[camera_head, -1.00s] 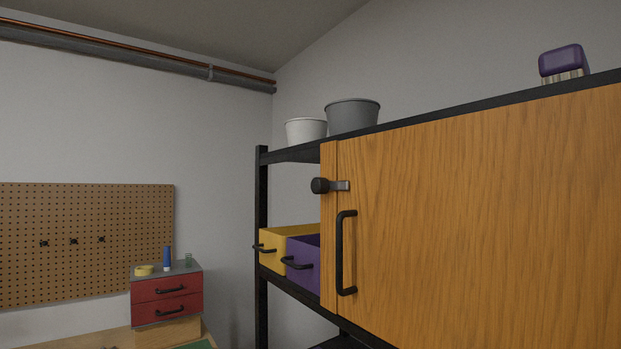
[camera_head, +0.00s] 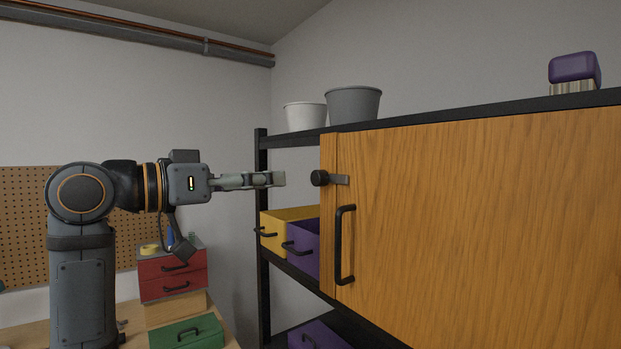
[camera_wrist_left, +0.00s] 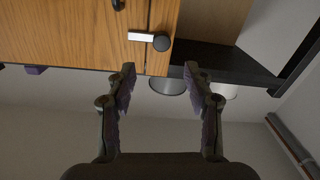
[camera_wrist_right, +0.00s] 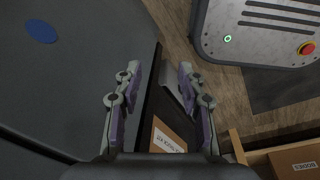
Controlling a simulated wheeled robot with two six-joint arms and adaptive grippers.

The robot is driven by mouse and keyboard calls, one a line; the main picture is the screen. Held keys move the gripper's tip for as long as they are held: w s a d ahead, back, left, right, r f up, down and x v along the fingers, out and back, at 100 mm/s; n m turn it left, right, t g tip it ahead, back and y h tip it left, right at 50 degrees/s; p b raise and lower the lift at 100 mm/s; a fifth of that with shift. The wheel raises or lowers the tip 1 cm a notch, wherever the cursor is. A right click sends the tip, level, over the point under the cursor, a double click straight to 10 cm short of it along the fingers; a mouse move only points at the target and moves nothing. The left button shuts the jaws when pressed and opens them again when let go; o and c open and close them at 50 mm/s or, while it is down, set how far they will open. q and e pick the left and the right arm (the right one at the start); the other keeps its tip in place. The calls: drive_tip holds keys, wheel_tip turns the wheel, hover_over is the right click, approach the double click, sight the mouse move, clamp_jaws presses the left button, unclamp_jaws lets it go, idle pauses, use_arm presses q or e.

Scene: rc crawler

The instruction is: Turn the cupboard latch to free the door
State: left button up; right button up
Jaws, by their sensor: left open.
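The cupboard latch has a round black knob (camera_head: 319,178) on the narrow wooden post and a short grey bar (camera_head: 340,179) lying level across the edge of the door (camera_head: 470,220). The wooden door is closed, with a black vertical handle (camera_head: 344,245) below the latch. My left gripper (camera_head: 278,179) is open, left of the knob at about its height and apart from it. In the left wrist view the knob (camera_wrist_left: 162,43) and bar (camera_wrist_left: 141,37) show beyond the gap between the open fingers (camera_wrist_left: 160,70). My right gripper (camera_wrist_right: 160,70) is open and empty, away from the cupboard.
Yellow (camera_head: 285,225) and purple (camera_head: 305,245) bins sit on the open shelf beside the cupboard. A red drawer unit (camera_head: 172,275) is behind my left arm.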

sight(315, 178)
use_arm(q)
drive_tip(key=p+x, duration=0.4)
drive_tip(key=x, duration=0.5)
drive_tip(key=shift+w+d+r, duration=0.15)
drive_tip(key=shift+w+d+p, duration=0.3)
drive_tip(key=shift+w+d, duration=0.05)
drive_tip(key=shift+w, duration=0.05)
drive_tip(key=shift+f, duration=0.2)
clamp_jaws()
